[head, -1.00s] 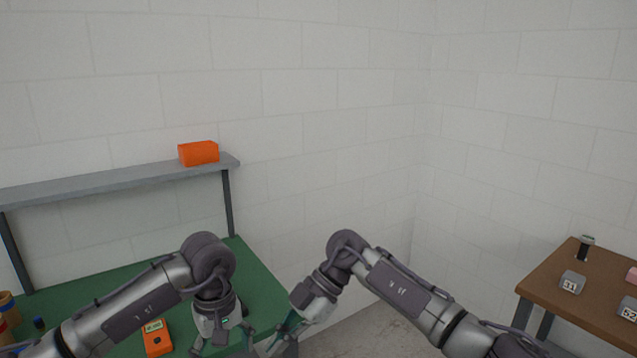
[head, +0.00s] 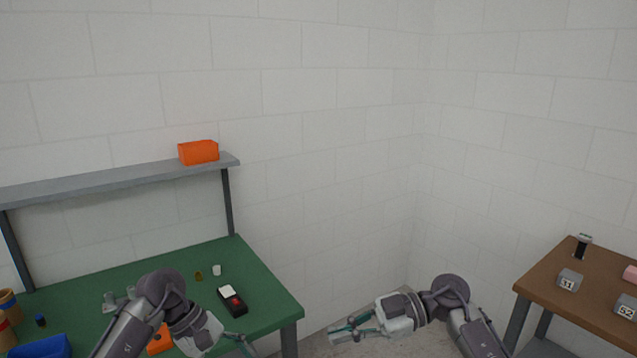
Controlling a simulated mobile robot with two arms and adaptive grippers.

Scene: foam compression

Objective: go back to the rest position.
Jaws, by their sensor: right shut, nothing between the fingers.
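My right gripper (head: 340,333) shows at the bottom middle of the head view, pointing left. It is shut and empty, over the gap between the two tables, clear of both. My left gripper (head: 243,346) is at the bottom, over the front part of the green table (head: 262,290). The frame edge cuts off part of it, so I cannot tell whether its fingers are open or shut.
A black device with a red button (head: 235,302), a white cylinder (head: 217,270) and a blue bin (head: 42,346) are on the green table. An orange meter (head: 158,341) is partly behind my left arm. A brown table (head: 545,285) with grey numbered blocks (head: 570,281) stands right. An orange box (head: 199,152) sits on the shelf.

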